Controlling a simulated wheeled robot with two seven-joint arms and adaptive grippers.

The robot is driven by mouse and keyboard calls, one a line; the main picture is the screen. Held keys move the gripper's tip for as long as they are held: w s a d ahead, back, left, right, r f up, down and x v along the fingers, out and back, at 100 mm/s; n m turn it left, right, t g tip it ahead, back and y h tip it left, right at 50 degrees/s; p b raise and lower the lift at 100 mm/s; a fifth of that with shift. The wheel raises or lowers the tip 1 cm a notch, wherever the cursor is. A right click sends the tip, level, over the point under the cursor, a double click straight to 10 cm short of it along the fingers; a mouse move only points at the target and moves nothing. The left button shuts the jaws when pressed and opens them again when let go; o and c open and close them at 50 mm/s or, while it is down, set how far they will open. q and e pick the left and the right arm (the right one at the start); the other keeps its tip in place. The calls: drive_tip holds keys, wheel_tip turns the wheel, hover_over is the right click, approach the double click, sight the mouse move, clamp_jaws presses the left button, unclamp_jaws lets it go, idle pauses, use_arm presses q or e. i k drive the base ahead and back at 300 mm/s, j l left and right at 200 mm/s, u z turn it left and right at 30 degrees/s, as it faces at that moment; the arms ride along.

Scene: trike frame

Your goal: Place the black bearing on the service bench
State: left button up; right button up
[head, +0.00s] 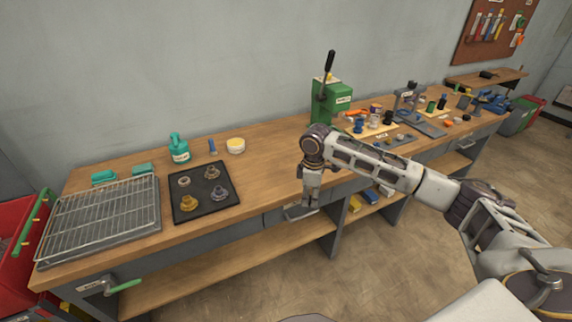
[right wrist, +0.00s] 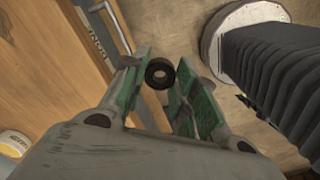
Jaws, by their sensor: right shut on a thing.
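The black bearing (right wrist: 160,73) is a small dark ring. In the right wrist view it sits between the green-padded fingers of my right gripper (right wrist: 160,86), which is shut on it. In the head view the right gripper (head: 308,205) points down at the front edge of the wooden service bench (head: 265,160), and the bearing cannot be made out there. In the right wrist view the bench (right wrist: 45,60) is at the left, and floor shows behind the bearing. My left gripper is not in view.
A black tray (head: 207,210) with metal parts and a wire rack (head: 105,215) are on the bench's left. A teal bottle (head: 179,148) and yellow-labelled tub (head: 236,145) stand behind. A green press (head: 325,100) and several tools stand farther right. The bench top between tray and press is clear.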

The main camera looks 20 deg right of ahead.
sight(284, 170)
drive_tip(key=i, duration=0.9)
